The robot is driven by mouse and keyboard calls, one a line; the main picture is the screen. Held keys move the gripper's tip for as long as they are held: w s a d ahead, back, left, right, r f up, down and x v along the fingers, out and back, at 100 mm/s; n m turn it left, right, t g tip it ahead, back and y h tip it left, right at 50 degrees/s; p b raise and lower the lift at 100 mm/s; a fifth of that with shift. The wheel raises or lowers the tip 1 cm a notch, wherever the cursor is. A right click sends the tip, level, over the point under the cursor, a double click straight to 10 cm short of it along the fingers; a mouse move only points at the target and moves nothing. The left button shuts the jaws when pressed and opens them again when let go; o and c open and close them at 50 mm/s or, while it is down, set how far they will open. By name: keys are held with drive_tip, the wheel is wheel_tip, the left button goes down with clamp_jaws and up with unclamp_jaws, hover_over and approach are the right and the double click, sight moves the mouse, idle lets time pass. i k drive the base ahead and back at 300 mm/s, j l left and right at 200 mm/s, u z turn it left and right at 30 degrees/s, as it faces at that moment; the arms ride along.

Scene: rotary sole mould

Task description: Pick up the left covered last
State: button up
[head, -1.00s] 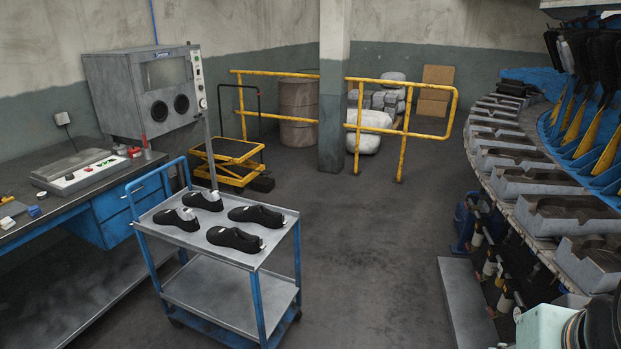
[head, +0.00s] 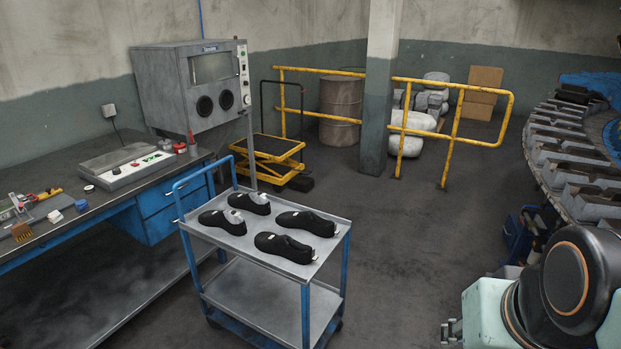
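Several black covered lasts lie on the top shelf of a blue-framed trolley (head: 228,249). Two more lie to the right, one nearer (head: 283,247) and one farther back (head: 304,222). I cannot tell from their shapes which are left-foot ones.
A grey cabinet (head: 160,92), yellow lift table (head: 270,158), pillar (head: 377,100) and yellow rail (head: 452,140) stand behind. The rotary mould machine (head: 560,165) is at right. Floor between (head: 420,235) is clear.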

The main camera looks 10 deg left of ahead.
sight(256, 203)
drive_tip(key=i+j+u, duration=0.3)
drive_tip(key=i+j, duration=0.2)
drive_tip(key=j, duration=0.2)
drive_tip(key=i+j+u, duration=0.15)
drive_tip(key=i+j, duration=1.1)
drive_tip(key=k+l+u, duration=0.45)
drive_tip(key=l, duration=0.25)
drive_tip(key=i+l, duration=0.15)
drive_tip(key=l, duration=0.25)
